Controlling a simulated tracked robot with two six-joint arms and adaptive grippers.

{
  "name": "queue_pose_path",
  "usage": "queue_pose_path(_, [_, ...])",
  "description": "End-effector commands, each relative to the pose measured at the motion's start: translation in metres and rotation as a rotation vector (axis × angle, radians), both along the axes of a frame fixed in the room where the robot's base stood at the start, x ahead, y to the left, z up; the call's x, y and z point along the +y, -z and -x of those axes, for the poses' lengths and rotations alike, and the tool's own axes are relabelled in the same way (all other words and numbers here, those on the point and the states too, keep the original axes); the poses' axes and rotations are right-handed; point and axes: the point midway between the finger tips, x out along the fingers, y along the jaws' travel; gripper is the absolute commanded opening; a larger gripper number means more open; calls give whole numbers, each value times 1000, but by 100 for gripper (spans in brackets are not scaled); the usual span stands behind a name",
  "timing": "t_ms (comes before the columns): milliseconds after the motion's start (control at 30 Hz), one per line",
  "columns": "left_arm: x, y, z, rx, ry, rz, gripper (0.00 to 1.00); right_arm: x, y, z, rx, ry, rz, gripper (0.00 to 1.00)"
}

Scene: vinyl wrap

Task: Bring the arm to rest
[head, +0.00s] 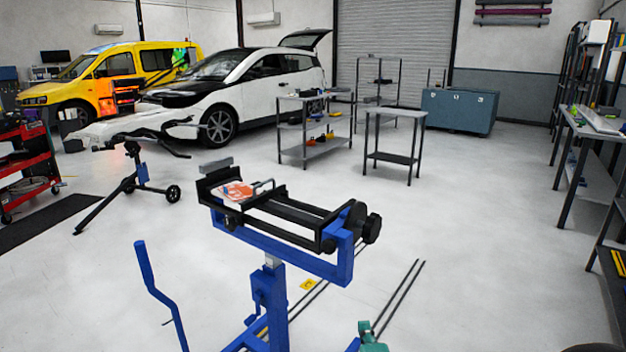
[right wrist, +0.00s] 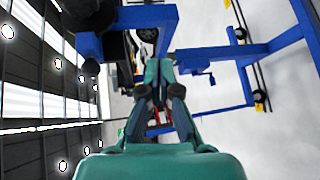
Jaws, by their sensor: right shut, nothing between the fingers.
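My right gripper (head: 369,335) shows as a small teal piece at the bottom edge of the head view, just right of the blue stand's post. In the right wrist view the teal gripper (right wrist: 159,68) points away from the camera with its fingers together, and I see nothing held between them. Blue frame parts of the stand (right wrist: 215,60) show beyond and beside the fingers. My left gripper is in neither view.
A blue stand with a black roller cradle (head: 300,215) fills the middle front, close to my right gripper. A blue cranked bar (head: 157,285) rises at its left. Grey tables (head: 395,115), a white car (head: 245,80) and shelving (head: 590,110) stand farther back. Open floor lies right.

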Motion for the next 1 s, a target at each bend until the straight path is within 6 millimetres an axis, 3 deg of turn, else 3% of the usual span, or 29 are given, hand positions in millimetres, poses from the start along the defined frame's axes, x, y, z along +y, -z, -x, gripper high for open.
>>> queue_pose_path(33, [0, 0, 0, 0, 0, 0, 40, -19, 39, 5, 82, 20, 8, 0])
queue_pose_path(200, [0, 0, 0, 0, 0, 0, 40, -55, 157, 51, 385, 88, -184, 0])
queue_pose_path(300, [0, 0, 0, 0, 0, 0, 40, -62, 218, 97, 588, 175, -397, 0])
queue_pose_path(433, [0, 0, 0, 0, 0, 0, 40, -56, 278, 168, 858, 369, -723, 0])
queue_pose_path(600, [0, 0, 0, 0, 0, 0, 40, -34, 306, 241, 1109, 671, -1058, 0])
queue_pose_path(700, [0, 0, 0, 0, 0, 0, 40, -23, 309, 267, 1193, 836, -1185, 0])
queue_pose_path(1000, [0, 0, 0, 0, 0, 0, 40, -14, 308, 300, 1240, 1291, -1451, 0])
